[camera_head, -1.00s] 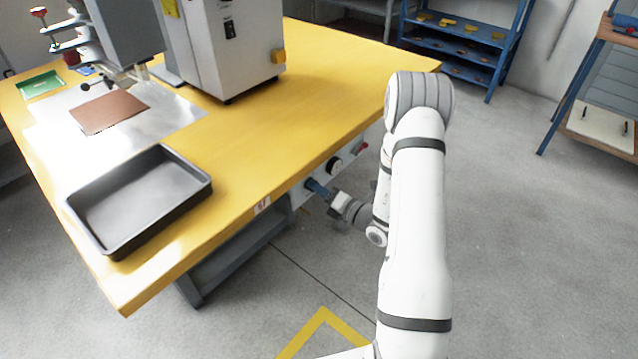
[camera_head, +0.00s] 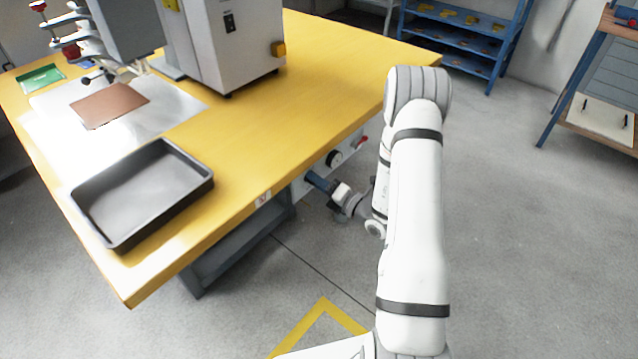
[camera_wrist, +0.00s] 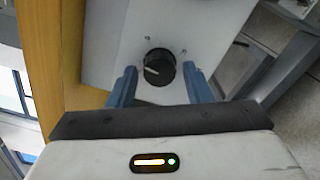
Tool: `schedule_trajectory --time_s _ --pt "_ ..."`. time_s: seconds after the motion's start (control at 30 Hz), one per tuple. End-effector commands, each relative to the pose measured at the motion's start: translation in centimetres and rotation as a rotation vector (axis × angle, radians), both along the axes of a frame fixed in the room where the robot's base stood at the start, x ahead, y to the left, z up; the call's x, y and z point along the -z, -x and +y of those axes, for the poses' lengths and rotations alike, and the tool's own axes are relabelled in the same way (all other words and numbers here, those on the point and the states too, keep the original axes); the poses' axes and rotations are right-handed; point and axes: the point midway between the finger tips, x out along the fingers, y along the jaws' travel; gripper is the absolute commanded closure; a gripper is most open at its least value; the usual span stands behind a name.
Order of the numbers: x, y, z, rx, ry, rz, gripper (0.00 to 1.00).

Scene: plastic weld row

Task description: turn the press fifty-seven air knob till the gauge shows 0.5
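The black air knob (camera_wrist: 160,67) sits on a pale panel in the wrist view, its light pointer mark turned to the left. My gripper (camera_wrist: 160,78) is open, with one blue finger on each side and a gap between each finger and the knob. In the head view my gripper (camera_head: 318,182) is at the panel under the table's front edge and hides the knob. A round dark dial (camera_head: 334,158), perhaps the gauge, shows beside it; its reading is too small to tell. A small label (camera_head: 263,198), unclear now, is on the table edge.
The yellow table (camera_head: 300,100) carries a black tray (camera_head: 205,187), a brown sheet (camera_head: 108,105) on a metal plate and the press (camera_head: 240,50). A red handle (camera_head: 361,142) is right of the dial. The floor at right is clear before a blue shelf (camera_head: 450,32).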

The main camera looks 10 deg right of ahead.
Motion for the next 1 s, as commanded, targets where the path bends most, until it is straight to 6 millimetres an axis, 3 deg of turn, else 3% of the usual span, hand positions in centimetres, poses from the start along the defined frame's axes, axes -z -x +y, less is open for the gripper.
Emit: schedule_trajectory --time_s 0.37,0.8,1.0 --pt "-0.1 0.2 -0.3 0.003 0.001 -0.001 0.47" --pt "-0.1 5.6 -4.2 0.005 0.0 0.001 0.47" --pt "0.0 6.4 -4.7 0.002 0.0 0.0 0.47"
